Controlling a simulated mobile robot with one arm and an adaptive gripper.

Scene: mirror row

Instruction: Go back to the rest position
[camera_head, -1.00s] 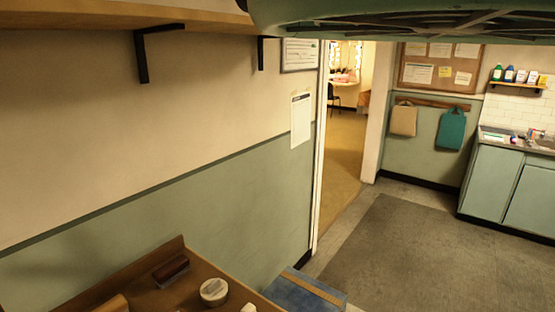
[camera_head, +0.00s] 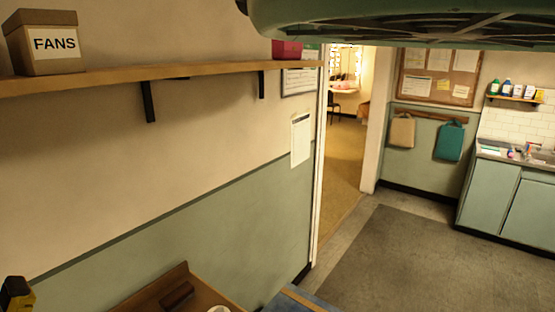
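My gripper does not show in the head view, and no part that I can name for certain as my arm shows either. What the gripper does or holds is hidden from me.
A wall shelf (camera_head: 190,72) bears a FANS box (camera_head: 50,50) and a red thing (camera_head: 287,49). A green ribbed thing (camera_head: 400,22) hangs across the top. A wooden table (camera_head: 150,300) and a cut-off black-and-yellow thing (camera_head: 18,295) are below. Floor mat (camera_head: 410,260) is clear.

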